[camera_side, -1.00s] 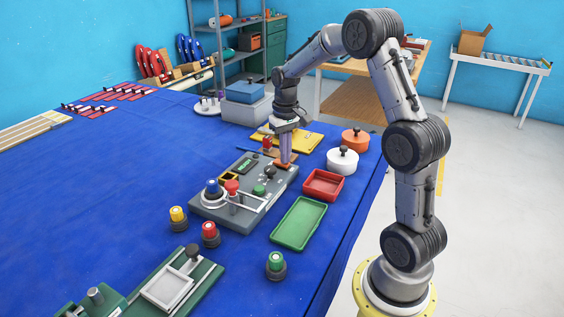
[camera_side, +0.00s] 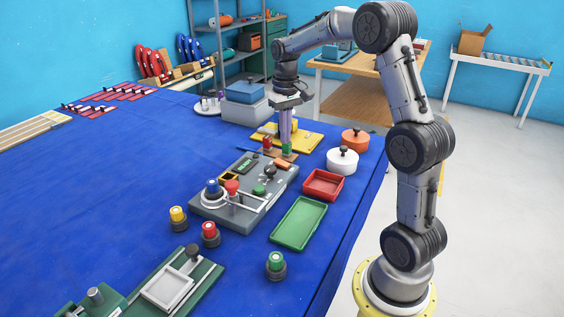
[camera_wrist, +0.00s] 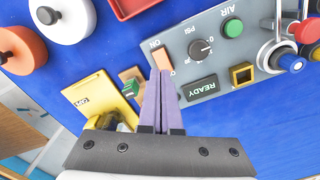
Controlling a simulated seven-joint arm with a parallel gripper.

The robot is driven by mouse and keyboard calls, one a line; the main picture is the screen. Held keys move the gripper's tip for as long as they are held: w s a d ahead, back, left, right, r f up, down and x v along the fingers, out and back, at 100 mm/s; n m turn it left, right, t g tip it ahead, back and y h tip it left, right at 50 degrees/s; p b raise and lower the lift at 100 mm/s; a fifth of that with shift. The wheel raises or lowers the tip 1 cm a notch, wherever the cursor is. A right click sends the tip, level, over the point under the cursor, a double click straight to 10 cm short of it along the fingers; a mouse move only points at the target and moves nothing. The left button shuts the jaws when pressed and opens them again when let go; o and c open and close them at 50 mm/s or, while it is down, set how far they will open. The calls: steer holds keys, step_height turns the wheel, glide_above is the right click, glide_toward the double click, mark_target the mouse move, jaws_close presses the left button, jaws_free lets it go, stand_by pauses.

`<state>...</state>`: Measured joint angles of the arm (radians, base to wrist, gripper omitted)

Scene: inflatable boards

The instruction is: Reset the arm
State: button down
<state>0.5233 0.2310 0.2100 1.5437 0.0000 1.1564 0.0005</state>
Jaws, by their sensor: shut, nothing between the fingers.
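My gripper (camera_side: 286,142) is shut and empty, its purple fingers pointing down above the far end of the grey control panel (camera_side: 222,208). In the wrist view the closed fingertips (camera_wrist: 164,76) appear just beside the orange rocker switch (camera_wrist: 161,56), which is marked ON. In the side view the orange switch (camera_side: 283,164) is uncovered on the panel's far edge, below and nearer than the fingers. The panel also carries a black PSI knob (camera_wrist: 201,47), a READY display (camera_wrist: 201,89) and a green button (camera_wrist: 232,27).
Behind the fingers lie a yellow case (camera_side: 299,137) and small red and green pieces. Orange (camera_side: 355,138) and white (camera_side: 342,160) round containers, a red tray (camera_side: 323,185) and a green tray (camera_side: 299,220) stand to the right. The blue table's left part is largely clear.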

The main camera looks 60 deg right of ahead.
steer(key=s+a+r+n+t, duration=0.2)
steer(key=s+a+r, duration=0.1)
steer(key=a+r, duration=0.35)
steer(key=s+a+r+n+t, duration=0.2)
steer(key=s+a+r, duration=0.25)
steer(key=a, duration=0.35)
steer(key=s+a+f+n, duration=0.1)
steer(key=s+a+f, duration=0.2)
steer(key=s, duration=0.3)
steer(key=s+a+f+n+t, duration=0.1)
steer(key=s+a+f, duration=0.2)
steer(key=s, duration=0.4)
steer(key=shift+a+t, duration=0.3)
steer(key=shift+a, duration=0.05)
